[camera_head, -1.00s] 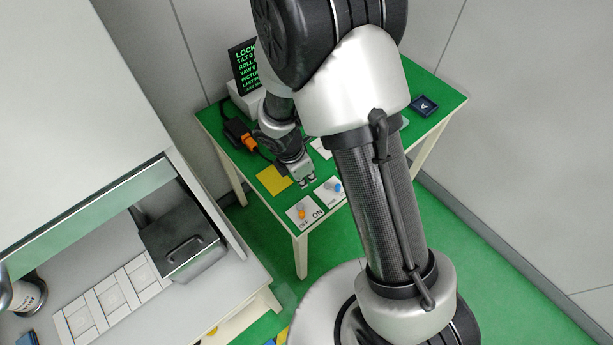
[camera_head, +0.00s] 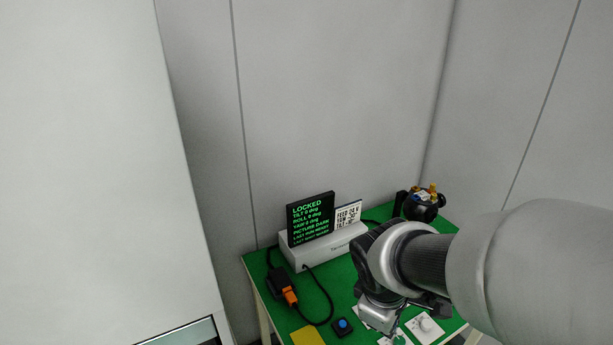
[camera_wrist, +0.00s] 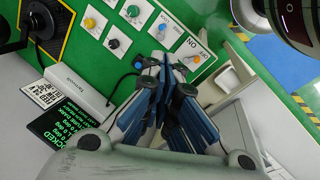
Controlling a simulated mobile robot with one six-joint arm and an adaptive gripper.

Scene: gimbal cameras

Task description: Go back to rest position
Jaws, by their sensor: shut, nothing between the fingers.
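My gripper (camera_wrist: 163,62) shows in the wrist view with its dark blue-grey fingers together and nothing held. It hangs above the green table's switch cards. In the head view the arm comes in from the right and its wrist end (camera_head: 380,312) points down over the front of the green table (camera_head: 345,275); the fingertips are not clear there.
A dark gimbal camera (camera_head: 420,205) stands back right. An ON/OFF card (camera_wrist: 194,56) lies near the fingers.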

